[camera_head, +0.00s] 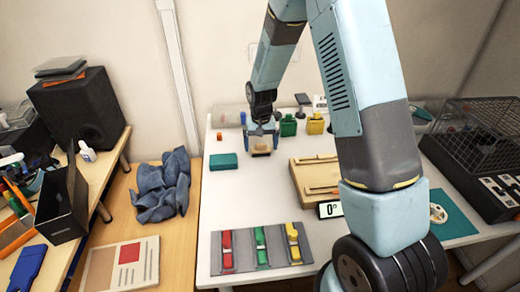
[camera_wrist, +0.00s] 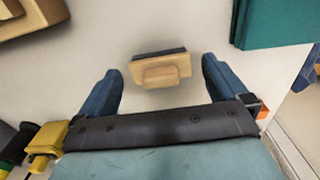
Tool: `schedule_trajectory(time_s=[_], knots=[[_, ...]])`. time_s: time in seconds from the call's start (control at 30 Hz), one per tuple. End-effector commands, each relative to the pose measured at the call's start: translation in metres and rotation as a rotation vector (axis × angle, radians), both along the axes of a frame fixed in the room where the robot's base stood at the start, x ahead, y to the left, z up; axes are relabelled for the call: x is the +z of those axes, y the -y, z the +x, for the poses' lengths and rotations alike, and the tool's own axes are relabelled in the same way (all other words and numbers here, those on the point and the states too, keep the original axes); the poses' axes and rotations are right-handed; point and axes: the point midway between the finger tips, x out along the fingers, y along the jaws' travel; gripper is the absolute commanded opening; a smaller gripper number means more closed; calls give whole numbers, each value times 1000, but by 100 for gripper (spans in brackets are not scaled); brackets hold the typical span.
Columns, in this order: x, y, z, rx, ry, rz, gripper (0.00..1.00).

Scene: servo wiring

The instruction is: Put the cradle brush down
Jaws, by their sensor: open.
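The cradle brush is a small tan wooden block with a dark strip along one long side. In the wrist view the cradle brush (camera_wrist: 160,70) lies on the white table between and just beyond my two blue fingers. My gripper (camera_wrist: 160,84) is open, and a gap shows between each finger and the brush. In the head view my gripper (camera_head: 262,140) points down at the far part of the table, with the brush (camera_head: 260,152) visible beneath it. How far the fingertips are above the table is hard to tell.
A teal box (camera_head: 223,161) lies left of my gripper. Green (camera_head: 288,125) and yellow (camera_head: 315,123) containers stand to its right. A wooden tray (camera_head: 305,178) lies nearer right, and a grey mat (camera_head: 238,268) with red, green and yellow servos lies in front. White table between is clear.

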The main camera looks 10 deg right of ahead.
Motion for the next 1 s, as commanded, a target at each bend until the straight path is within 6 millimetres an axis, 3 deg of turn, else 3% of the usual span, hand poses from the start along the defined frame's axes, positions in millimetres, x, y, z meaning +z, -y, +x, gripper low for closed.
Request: schedule_trajectory(time_s=[0.4, 0.87, 1.0], knots=[[77, 0, 1, -1, 3, 1, 100], [103, 3, -2, -1, 7, 2, 100], [128, 13, -11, -3, 33, 8, 100]])
